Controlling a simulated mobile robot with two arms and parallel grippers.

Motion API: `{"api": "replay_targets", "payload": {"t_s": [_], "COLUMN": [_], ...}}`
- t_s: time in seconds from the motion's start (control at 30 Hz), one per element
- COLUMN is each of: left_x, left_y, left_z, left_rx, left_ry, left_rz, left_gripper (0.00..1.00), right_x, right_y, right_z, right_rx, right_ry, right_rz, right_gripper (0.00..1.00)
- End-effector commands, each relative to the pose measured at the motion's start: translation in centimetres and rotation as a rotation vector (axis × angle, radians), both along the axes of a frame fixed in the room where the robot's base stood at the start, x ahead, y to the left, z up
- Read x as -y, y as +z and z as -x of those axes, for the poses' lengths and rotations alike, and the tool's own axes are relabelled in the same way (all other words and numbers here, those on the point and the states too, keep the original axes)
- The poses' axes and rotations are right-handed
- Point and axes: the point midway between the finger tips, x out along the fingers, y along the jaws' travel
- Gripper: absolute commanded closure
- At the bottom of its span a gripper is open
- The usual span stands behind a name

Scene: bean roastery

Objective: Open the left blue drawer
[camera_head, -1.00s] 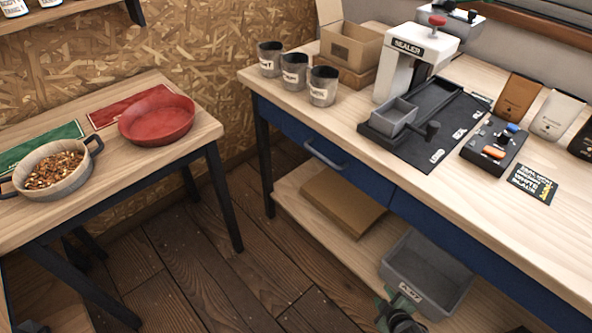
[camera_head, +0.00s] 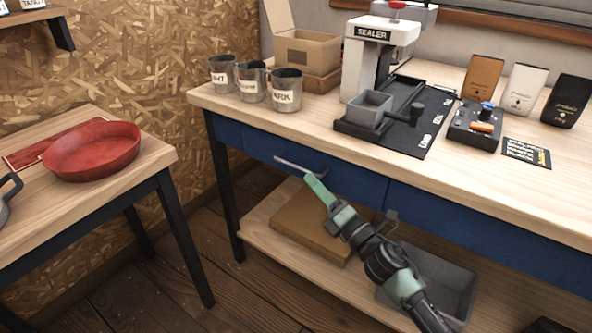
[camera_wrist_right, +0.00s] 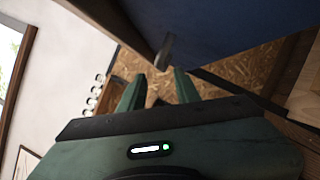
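The left blue drawer (camera_head: 352,183) is under the worktop of the right-hand bench. Its front looks flush with the bench, so it appears closed. Its grey bar handle (camera_head: 290,164) sticks out of the front. My right gripper (camera_head: 312,180) is at the right end of this handle. In the right wrist view, its two green fingers (camera_wrist_right: 160,82) are apart, and the handle (camera_wrist_right: 165,50) shows just beyond and between their tips. I cannot tell whether they touch it. My left gripper is not in view.
A second blue drawer front (camera_head: 470,228) lies to the right. Below, the shelf (camera_head: 262,233) holds a cardboard piece (camera_head: 300,228) and a grey bin (camera_head: 440,270). Tins (camera_head: 253,82) stand on the bench above. A side table with a red bowl (camera_head: 92,152) is at left.

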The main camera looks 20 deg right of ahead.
Motion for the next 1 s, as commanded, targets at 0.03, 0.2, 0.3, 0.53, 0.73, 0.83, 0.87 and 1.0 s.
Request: {"api": "replay_targets", "payload": {"t_s": [0.03,0.2,0.3,0.53,0.73,0.83,0.87,1.0], "left_x": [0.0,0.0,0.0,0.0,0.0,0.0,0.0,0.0], "left_y": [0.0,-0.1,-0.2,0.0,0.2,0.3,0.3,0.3], "left_z": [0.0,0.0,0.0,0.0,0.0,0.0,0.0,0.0], "left_rx": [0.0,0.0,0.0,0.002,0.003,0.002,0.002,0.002], "left_ry": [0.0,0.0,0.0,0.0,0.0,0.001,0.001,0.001], "left_rz": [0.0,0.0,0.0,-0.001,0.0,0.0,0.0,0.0], "left_gripper": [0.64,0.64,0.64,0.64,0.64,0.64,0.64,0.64], "right_x": [0.0,-0.4,-0.9,-2.0,-2.4,-2.5,-2.5,-2.5], "right_y": [-0.1,0.2,0.6,1.2,1.3,1.3,1.3,1.3], "right_z": [0.0,-1.2,-2.7,-5.9,-7.1,-7.2,-7.2,-7.2], "right_rx": [0.001,0.001,0.001,-0.002,-0.004,-0.004,-0.004,-0.005], "right_ry": [0.002,0.002,0.0,0.001,0.0,0.0,0.0,0.0], "right_rz": [0.005,0.003,0.003,0.001,0.001,0.001,0.001,0.0], "right_gripper": [0.68,0.68,0.68,0.68,0.68,0.68,0.68,0.73]}}
